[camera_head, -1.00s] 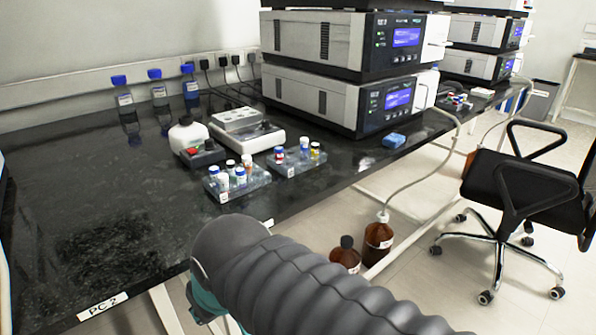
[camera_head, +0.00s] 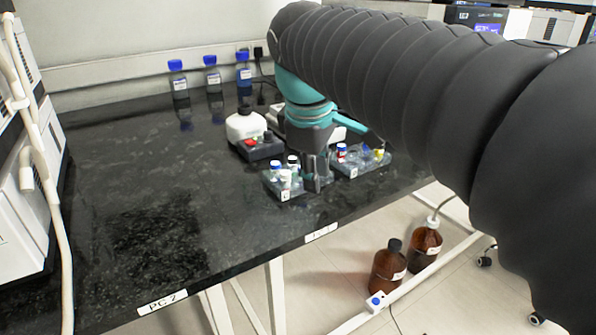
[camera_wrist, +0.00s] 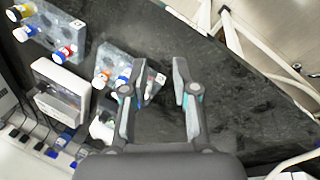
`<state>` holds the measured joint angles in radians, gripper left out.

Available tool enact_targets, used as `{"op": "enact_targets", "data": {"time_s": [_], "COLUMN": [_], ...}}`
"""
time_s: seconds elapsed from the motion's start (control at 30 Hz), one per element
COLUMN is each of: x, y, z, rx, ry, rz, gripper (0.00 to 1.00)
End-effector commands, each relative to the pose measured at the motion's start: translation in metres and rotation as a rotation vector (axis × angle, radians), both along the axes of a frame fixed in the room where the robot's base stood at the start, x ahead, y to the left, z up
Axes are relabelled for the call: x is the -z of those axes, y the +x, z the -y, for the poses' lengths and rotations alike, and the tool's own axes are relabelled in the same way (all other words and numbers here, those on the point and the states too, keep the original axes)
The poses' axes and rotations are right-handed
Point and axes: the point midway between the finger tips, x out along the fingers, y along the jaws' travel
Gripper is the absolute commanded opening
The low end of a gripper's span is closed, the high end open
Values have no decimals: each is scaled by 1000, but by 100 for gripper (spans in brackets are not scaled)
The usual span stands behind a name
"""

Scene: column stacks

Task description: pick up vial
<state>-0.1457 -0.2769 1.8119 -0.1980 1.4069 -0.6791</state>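Small capped vials (camera_head: 285,176) with white and blue caps stand in a clear front rack (camera_head: 285,192) on the black bench. My gripper (camera_head: 318,182) points down at the right side of this rack, and it hides part of it. In the wrist view my gripper (camera_wrist: 158,78) is open, its two fingers apart. I see no vial held. Which vial is meant cannot be told.
A second rack (camera_head: 372,162) with several vials stands right of my gripper. Blue-capped bottles (camera_head: 211,78) line the wall. The bench (camera_head: 150,200) is clear at left.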

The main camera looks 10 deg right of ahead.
Motion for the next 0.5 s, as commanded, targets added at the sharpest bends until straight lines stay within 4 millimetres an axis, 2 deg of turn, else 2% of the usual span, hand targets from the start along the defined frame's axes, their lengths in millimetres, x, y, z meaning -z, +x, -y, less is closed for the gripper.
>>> {"op": "enact_targets", "data": {"time_s": [0.03,0.2,0.33,0.5], "x": [-12,-46,-63,-75], "y": [18,61,86,105], "z": [-4,-17,-29,-41], "rx": [-73,-315,-466,-593], "ry": [-39,-163,-230,-279], "rz": [-39,-182,-284,-378], "gripper": [28,28,28,28]}}
